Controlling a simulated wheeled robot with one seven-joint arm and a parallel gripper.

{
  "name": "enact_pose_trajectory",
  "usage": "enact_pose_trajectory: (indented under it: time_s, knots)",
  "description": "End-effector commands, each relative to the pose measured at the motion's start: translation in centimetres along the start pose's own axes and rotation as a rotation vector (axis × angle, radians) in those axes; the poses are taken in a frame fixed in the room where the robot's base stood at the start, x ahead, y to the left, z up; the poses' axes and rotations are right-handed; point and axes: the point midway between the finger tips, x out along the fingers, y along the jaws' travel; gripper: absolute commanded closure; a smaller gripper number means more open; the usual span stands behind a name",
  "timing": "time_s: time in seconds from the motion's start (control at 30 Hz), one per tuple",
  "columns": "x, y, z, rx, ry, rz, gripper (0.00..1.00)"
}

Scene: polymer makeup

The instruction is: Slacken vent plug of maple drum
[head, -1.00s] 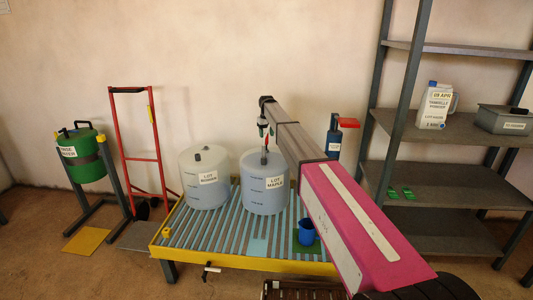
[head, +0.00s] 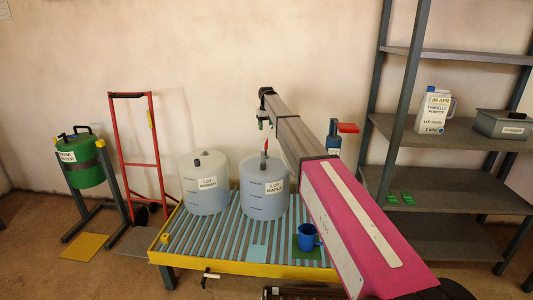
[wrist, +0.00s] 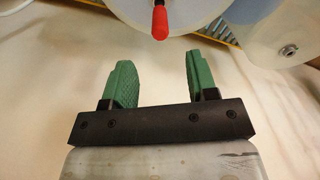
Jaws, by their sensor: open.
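The maple drum (head: 264,198) is a translucent pale-blue drum labelled LOT MAPLE, upright on the slatted pallet. On its top stands a dark fitting with a red upright piece (head: 266,146); I cannot tell whether this is the vent plug. The red piece also shows at the top of the wrist view (wrist: 160,20), beyond the fingertips. My gripper (head: 263,122) is above the drum top, apart from the fitting. In the wrist view its two green fingers (wrist: 156,70) are spread, with nothing between them.
A second drum (head: 204,190) stands left of the maple drum. A blue mug (head: 306,237) sits on a green mat at the pallet's right. A grey shelf (head: 430,140) is at right.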

Motion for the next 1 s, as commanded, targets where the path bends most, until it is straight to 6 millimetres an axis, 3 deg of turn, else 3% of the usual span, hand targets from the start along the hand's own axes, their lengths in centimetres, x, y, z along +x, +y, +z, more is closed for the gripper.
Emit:
enact_pose_trajectory:
  time_s: [0.2, 0.37, 0.67, 1.0]
  knots:
    - [0.2, 0.5, 2.8, -0.175, 0.212, -0.05, 0.47]
    - [-0.1, 0.8, 3.5, -0.275, 0.349, -0.054, 0.47]
    - [1.3, 0.8, 2.5, -0.292, 0.372, -0.054, 0.47]
    - [6.2, 0.2, 0.7, -0.292, 0.37, -0.054, 0.47]
